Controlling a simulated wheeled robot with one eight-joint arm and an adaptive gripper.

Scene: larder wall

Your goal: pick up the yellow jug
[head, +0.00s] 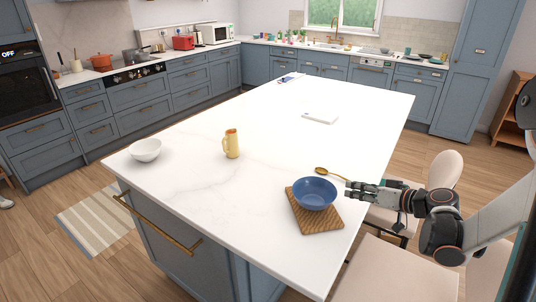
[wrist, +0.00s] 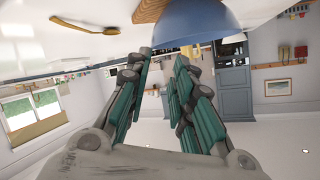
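The yellow jug (head: 231,144) stands upright on the white island top (head: 270,120), left of centre in the head view. My gripper (head: 352,190) is at the island's right edge, beside the blue bowl and well to the right of the jug. In the wrist view my gripper (wrist: 160,60) has its two teal-padded fingers apart with nothing between them.
A blue bowl (head: 315,192) sits on a wooden board (head: 325,218), and a wooden spoon (head: 328,172) lies close to my gripper. A white bowl (head: 145,149) stands left of the jug. A white flat object (head: 320,117) lies farther back. Chairs (head: 445,170) stand at the right side.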

